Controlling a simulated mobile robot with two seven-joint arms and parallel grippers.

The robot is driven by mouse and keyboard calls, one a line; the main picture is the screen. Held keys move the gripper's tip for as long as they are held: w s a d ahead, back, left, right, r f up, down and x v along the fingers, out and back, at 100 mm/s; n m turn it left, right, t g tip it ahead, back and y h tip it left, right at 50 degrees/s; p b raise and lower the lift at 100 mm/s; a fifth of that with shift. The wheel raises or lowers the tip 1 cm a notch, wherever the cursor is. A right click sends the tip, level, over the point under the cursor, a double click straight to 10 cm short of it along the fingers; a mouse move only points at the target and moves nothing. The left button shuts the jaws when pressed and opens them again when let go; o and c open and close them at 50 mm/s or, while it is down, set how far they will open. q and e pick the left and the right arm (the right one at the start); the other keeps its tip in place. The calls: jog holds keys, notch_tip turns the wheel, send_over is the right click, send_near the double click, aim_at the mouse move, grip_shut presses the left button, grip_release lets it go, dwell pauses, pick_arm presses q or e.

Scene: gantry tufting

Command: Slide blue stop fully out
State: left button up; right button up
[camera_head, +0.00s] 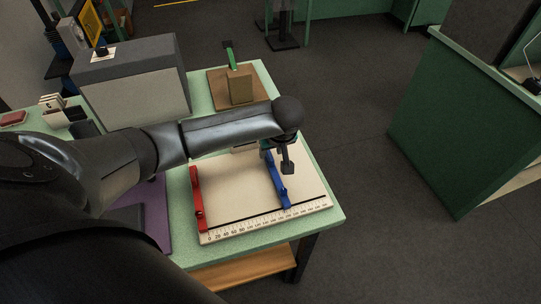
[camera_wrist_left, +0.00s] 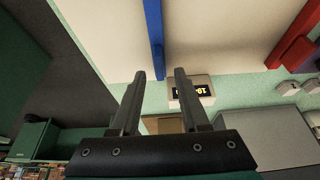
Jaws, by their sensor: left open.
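The blue stop (camera_head: 279,188) is a long blue bar lying across the right part of a pale board (camera_head: 235,185) with a printed scale along its front edge. My left gripper (camera_head: 287,168) is over the blue stop's far part, and my arm partly covers that end. In the left wrist view the blue stop (camera_wrist_left: 154,25) runs down toward the gap between the open, empty fingers (camera_wrist_left: 160,75). Whether it lies between them in depth is unclear. My right gripper is not in view.
A red stop (camera_head: 197,195) lies across the board's left part. A small display (camera_wrist_left: 190,92) is beyond the fingertips. A grey box (camera_head: 135,85) and a brown block on a board (camera_head: 240,85) stand farther back. The board between the stops is clear.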

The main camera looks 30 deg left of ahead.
aim_at(270, 155)
pick_arm(q)
jog(key=shift+x, duration=1.8)
jog(key=shift+c, duration=0.2)
grip_shut()
